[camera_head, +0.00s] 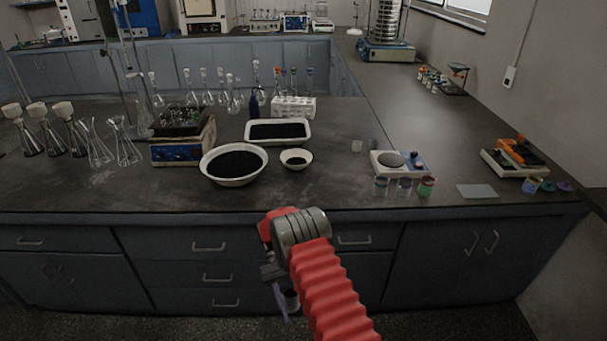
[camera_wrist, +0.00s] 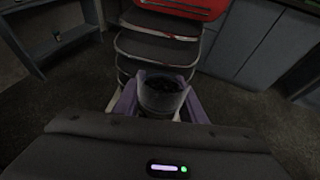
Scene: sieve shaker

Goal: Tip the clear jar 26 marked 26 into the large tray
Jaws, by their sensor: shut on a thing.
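My gripper (camera_head: 285,302) hangs in front of the drawers, below the bench top. In the wrist view my gripper (camera_wrist: 158,108) has its purple fingers on both sides of a clear jar (camera_wrist: 162,92) and is shut on it. The jar is seen from above with its mouth open and dark material inside. No number on it can be read. In the head view only a small part of the jar (camera_head: 291,299) shows beside the fingers. The large tray (camera_head: 250,141), white and rectangular, stands on the bench with dark material in it, well apart from my gripper.
A balance (camera_head: 398,164) and several small jars (camera_head: 404,187) are right. The bench's front edge (camera_head: 200,211) lies between gripper and tray.

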